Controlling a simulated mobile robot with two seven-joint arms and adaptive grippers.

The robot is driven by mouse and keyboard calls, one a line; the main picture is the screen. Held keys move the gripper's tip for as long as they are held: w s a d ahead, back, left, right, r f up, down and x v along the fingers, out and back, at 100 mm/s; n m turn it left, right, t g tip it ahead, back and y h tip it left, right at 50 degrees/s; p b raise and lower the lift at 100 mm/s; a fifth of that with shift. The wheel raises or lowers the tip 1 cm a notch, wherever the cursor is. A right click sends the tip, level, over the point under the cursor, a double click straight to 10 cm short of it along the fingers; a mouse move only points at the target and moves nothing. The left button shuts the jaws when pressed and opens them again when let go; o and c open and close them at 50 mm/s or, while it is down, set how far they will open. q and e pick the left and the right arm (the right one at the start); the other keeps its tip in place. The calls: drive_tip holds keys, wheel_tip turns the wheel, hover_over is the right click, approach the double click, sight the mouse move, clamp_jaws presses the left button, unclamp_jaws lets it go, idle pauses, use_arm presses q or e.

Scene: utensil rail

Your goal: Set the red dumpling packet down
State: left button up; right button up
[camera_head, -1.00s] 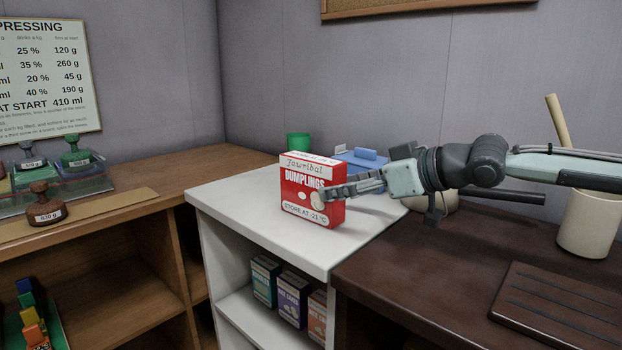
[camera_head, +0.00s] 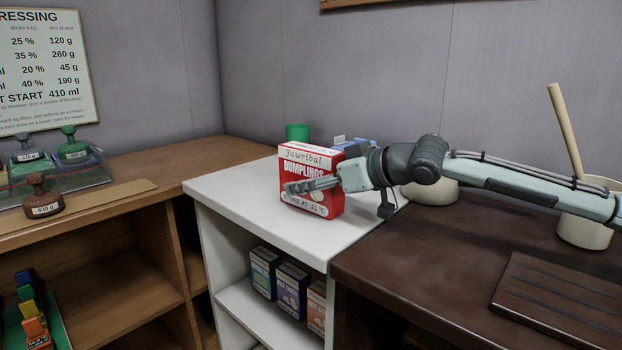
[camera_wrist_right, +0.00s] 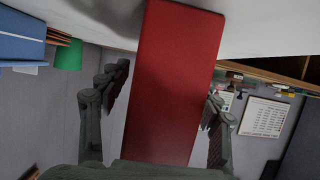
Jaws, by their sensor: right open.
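The red dumpling packet (camera_head: 311,163) stands upright on the white counter (camera_head: 240,202), its printed front facing me. My right gripper (camera_head: 300,186) reaches in from the right, with one finger crossing the lower front of the packet. In the right wrist view the packet (camera_wrist_right: 172,85) shows as a plain red side between the open fingers (camera_wrist_right: 163,100). Gaps show between the packet and both fingers there. The other finger is hidden behind the packet in the head view. My left gripper is not in view.
A green cup (camera_head: 297,132) and a blue container (camera_head: 358,148) stand behind the packet. A cream pot (camera_head: 432,192) is right of it on the dark counter. Several small boxes (camera_head: 291,288) fill the shelf below. The white counter's front left is clear.

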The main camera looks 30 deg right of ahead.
drive_tip(key=c, duration=1.4)
clamp_jaws()
drive_tip(key=shift+r, duration=0.1)
